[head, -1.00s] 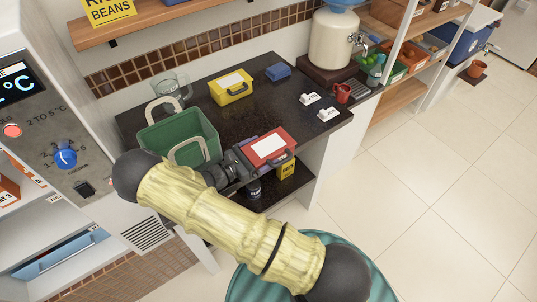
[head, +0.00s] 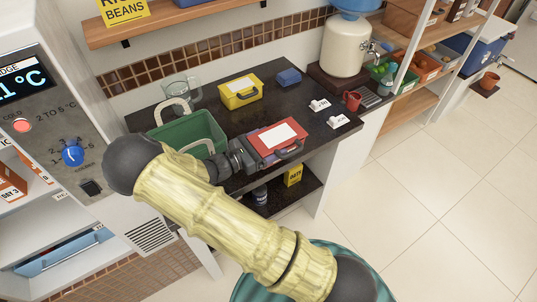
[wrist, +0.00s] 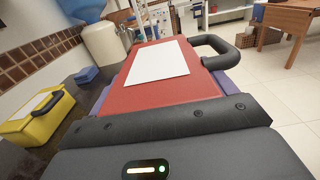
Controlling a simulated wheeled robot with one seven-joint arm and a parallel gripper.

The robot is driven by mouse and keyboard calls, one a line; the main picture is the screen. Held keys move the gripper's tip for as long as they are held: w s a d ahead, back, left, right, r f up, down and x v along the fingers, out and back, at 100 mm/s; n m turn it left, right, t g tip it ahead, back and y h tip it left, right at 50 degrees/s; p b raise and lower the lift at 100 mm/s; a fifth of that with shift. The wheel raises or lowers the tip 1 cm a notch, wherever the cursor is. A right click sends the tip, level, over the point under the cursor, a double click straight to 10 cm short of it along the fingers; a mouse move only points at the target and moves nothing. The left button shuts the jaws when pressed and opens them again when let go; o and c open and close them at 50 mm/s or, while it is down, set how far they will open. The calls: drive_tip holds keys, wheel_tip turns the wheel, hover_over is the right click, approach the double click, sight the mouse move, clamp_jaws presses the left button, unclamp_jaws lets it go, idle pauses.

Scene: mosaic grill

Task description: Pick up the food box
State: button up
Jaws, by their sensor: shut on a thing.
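A red box (head: 277,137) with a white top label and a dark handle is at the counter's front edge in the head view. It fills the middle of the wrist view (wrist: 150,93), with its handle at the right. A purplish lower part shows beneath the red. My gripper (head: 246,156) is shut on the red box from its left side. Its dark front edge spans the near end of the box in the wrist view (wrist: 170,122). I cannot tell for certain how far the box stands above the counter.
A green basket (head: 205,126) with pale handles stands close left of my gripper. A yellow box (head: 240,91), a small blue box (head: 289,77) and a glass jug (head: 178,88) stand behind. White tags (head: 338,122) lie to the right. A shelf below holds a yellow pack (head: 293,175).

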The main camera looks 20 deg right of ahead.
wheel_tip(320, 180, up, 11)
drive_tip(key=shift+r+b, duration=0.1)
drive_tip(key=shift+b, duration=0.5)
